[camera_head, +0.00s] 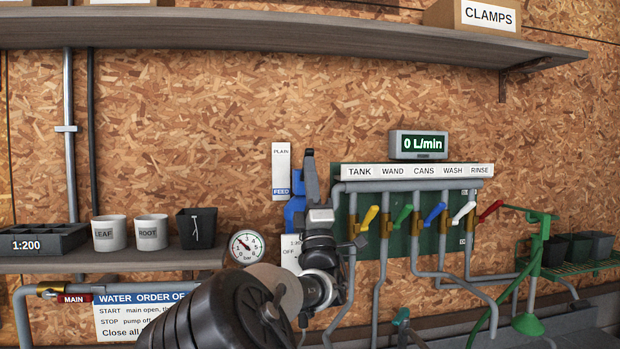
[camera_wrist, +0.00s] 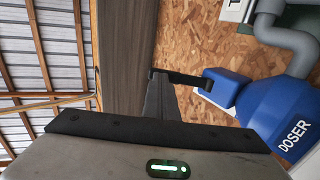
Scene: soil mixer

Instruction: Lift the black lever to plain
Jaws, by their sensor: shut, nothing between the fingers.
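The blue doser (camera_wrist: 270,115) is at the right of the wrist view; its blue body (camera_head: 294,213) shows partly behind my arm in the head view. The black lever (camera_wrist: 186,77) runs left from the doser's blue block in the wrist view, which is turned sideways. My gripper (camera_wrist: 160,78) is shut and empty, its fingertips at the lever's free end; I cannot tell whether they touch. In the head view my gripper (camera_head: 309,157) points up beside the plain/feed sign (camera_head: 281,168), with "PLAIN" at the top and "FEED" at the bottom. The lever there is mostly hidden.
A long shelf (camera_head: 250,30) runs above. A row of coloured valve levers (camera_head: 403,217) on pipes stands close to the right, under the flow display (camera_head: 418,145). A pressure gauge (camera_head: 246,247) and pots (camera_head: 152,232) are to the left. The wall above the sign is clear.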

